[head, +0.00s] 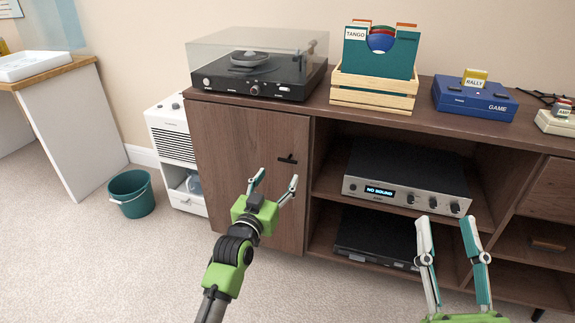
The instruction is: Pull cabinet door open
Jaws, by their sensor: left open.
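The brown wooden cabinet door (235,150) is at the left end of the low cabinet and looks closed. A small dark handle (287,158) sits near its right edge. My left gripper (276,184) is green with teal and white fingers. It is open and empty, in front of the door and just below the handle in the picture, apparently not touching it. My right gripper (452,238) is at the lower right, its two fingers apart with nothing between them, in front of the open shelves.
A turntable (258,75), record crate (376,92) and blue game console (474,98) stand on the cabinet. A silver receiver (405,180) and black box (376,235) fill the shelves. A white heater (173,140) and green bucket (132,194) stand left of the door. Carpet in front is clear.

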